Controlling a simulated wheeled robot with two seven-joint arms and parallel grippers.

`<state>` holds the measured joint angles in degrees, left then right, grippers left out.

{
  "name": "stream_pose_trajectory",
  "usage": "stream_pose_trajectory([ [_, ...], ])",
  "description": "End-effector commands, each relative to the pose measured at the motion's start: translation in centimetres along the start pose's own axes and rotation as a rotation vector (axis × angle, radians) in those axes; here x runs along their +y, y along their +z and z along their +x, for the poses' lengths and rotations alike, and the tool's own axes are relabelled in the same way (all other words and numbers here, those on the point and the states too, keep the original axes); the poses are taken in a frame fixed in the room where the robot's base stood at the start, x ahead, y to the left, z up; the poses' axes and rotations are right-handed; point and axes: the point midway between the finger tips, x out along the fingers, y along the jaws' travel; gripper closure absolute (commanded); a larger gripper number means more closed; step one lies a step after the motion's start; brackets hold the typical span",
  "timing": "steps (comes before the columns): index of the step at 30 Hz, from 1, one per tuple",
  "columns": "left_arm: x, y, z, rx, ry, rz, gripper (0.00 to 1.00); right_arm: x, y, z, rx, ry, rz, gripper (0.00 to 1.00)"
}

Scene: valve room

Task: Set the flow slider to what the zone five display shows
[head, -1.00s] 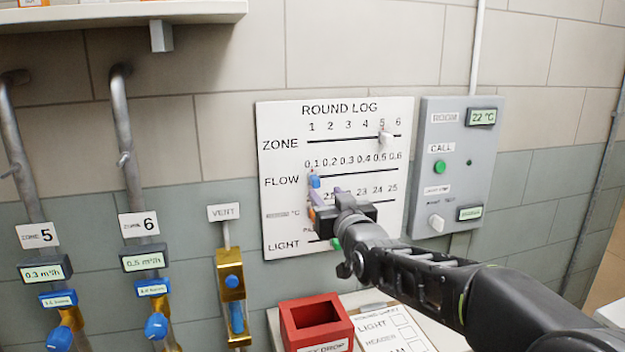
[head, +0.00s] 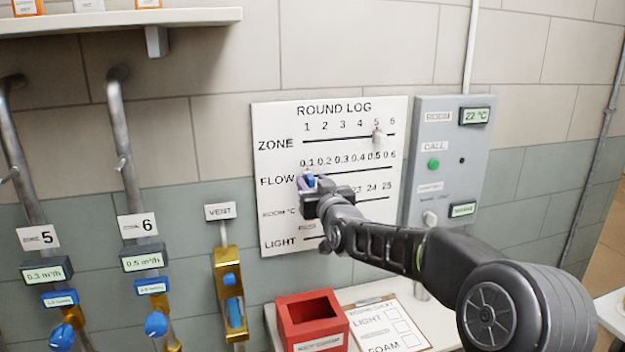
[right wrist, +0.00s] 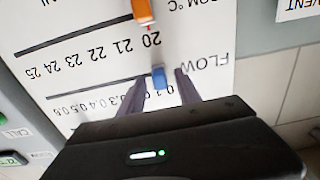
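The white ROUND LOG board (head: 280,118) hangs on the wall. Its blue flow slider (head: 309,180) sits at the left end of the FLOW line, near 0.1. My right gripper (head: 312,184) is at this slider. In the right wrist view the blue slider (right wrist: 158,77) stands between the two spread fingers of my right gripper (right wrist: 157,84), with a gap on each side. The zone 5 display (head: 45,272) reads 0.3 m³/h. My left gripper is not in view.
The white zone slider (head: 378,137) stands at 5. An orange slider (right wrist: 143,11) stands near 20 on the room °C line, close to my fingers. The zone 6 display (head: 144,258) reads 0.5 m³/h. A red box (head: 312,325) and a grey panel (head: 450,150) are nearby.

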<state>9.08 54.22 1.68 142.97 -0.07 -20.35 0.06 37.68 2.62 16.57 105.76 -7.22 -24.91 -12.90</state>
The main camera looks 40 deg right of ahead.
Motion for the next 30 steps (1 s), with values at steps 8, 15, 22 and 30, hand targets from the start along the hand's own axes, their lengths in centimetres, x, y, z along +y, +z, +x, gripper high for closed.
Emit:
stream_pose_trajectory([
  [8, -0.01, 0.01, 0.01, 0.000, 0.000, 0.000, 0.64, -0.01, 0.03, 0.09, 0.000, 0.000, 0.000, 0.62],
  [15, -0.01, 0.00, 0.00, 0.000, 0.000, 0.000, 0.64, -0.02, 0.03, 0.08, 0.000, 0.000, 0.001, 0.81],
  [22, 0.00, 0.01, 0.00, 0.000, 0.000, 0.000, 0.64, -0.02, 0.02, 0.07, 0.000, 0.000, 0.001, 1.00],
  [30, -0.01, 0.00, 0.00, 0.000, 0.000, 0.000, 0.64, -0.02, 0.02, 0.07, 0.000, 0.000, 0.001, 1.00],
])
